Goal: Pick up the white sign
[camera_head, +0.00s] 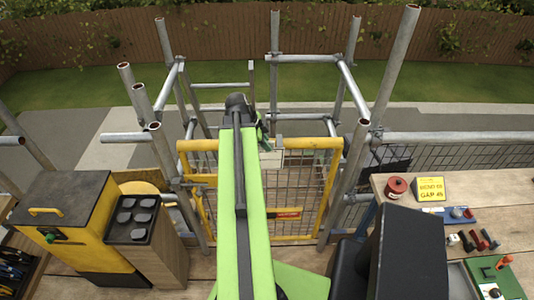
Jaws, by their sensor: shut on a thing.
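The white sign (272,159) shows as a small pale plate just right of my green arm, in front of the upper part of the yellow mesh gate (325,145). My gripper (265,142) is at the far end of the arm, right at the sign's top edge, and is shut on it. The arm hides the sign's left part and much of the gripper. I cannot tell whether the sign touches the gate.
Scaffold poles (355,160) stand around the gate. A yellow and black box (65,215) and a dark-topped cabinet (135,220) are at left. At right, a wooden bench (480,185) holds a red reel (396,187), a yellow sign (431,189) and tools.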

